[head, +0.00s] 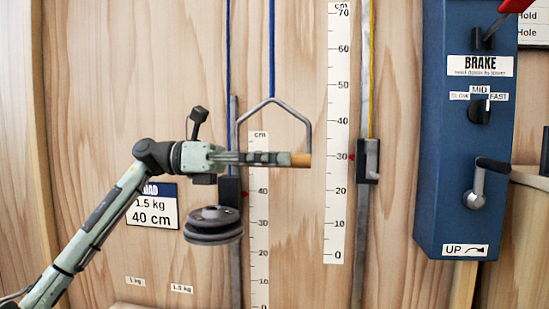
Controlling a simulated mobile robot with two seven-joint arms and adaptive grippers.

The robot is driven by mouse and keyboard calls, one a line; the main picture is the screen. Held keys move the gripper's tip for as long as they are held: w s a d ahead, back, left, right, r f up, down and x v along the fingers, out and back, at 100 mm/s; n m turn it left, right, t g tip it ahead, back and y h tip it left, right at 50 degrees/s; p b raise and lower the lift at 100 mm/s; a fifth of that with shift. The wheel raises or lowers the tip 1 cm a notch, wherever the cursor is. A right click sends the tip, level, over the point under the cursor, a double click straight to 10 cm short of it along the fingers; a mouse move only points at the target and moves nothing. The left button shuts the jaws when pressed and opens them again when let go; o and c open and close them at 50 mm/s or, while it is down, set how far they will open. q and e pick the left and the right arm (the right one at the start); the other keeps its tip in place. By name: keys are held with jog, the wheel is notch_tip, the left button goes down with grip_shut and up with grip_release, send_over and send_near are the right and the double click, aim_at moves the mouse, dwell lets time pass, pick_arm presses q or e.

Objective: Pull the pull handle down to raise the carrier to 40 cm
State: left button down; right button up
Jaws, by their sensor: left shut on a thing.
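The pull handle is a grey metal bow (308,125) with a wooden bar (301,160), hanging on a blue rope (272,50). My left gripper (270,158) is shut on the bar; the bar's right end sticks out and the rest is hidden. The carrier is a black block (229,188) on the left rail, bearing dark round weights (213,226). Its red pointer (244,194) is close to the 40 mark on the left scale (260,240). My right gripper is not in view.
A card (153,205) reads 1.5 kg, 40 cm. A second black slider (367,161) has its red pointer near 30 on the right scale (337,220). A blue brake box (445,160) with levers stands at the right.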

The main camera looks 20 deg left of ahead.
pick_arm(q)
jog(key=shift+d+f, duration=0.1)
jog(key=shift+f, duration=0.45)
jog(key=c, duration=1.4)
grip_release()
jog(key=shift+c, duration=0.2)
jog(key=shift+o, duration=0.6)
jog(key=shift+r, duration=0.2)
jog(key=v, duration=1.2)
